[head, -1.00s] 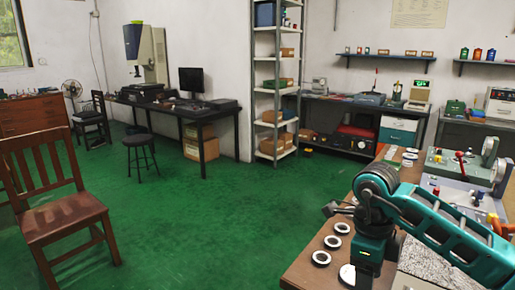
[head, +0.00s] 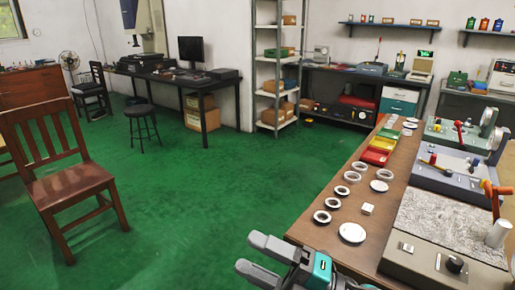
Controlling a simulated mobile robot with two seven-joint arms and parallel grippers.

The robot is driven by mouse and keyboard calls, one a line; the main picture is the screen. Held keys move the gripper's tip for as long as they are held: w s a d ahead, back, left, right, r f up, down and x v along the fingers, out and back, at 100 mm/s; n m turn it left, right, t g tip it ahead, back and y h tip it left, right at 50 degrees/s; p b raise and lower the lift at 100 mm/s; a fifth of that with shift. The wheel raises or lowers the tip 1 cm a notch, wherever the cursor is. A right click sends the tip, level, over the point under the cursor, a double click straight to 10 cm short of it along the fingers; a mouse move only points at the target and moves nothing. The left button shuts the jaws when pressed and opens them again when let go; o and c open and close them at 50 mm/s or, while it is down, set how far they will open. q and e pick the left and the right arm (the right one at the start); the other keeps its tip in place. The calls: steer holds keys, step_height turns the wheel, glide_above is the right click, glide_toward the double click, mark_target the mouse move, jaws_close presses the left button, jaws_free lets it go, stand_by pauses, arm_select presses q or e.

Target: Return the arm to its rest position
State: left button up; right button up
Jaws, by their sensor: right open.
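My right gripper (head: 247,252), grey with a teal part behind it, is at the bottom of the head view. Its two fingers are spread apart and point left, with nothing between them. It is over the green floor, just left of the workbench's (head: 303,235) near corner. Most of my right arm is below the picture's edge. My left gripper is out of view.
Several bearing rings (head: 333,203) lie on the bench near its left edge. Colored trays (head: 375,157) stand behind them, and grey machines (head: 455,172) on the right. A wooden chair (head: 70,190) stands left. The green floor (head: 190,215) between is clear.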

steer(key=w+d+f+m+t+h, duration=0.2)
steer(key=d+f+m+t+h, duration=0.9)
steer(key=m, duration=0.9)
steer(key=s+d+f+m+g+h, duration=0.3)
steer(key=s+f+m, duration=0.1)
steer(key=f, duration=0.3)
steer(key=s+d+f+m+g+h, duration=0.3)
steer(key=s+f+m+g+h, duration=0.1)
steer(key=s+f, duration=0.3)
steer(key=shift+s+d+f+m, duration=0.15)
steer(key=shift+d+f+m, duration=0.15)
steer(key=shift+f, duration=0.15)
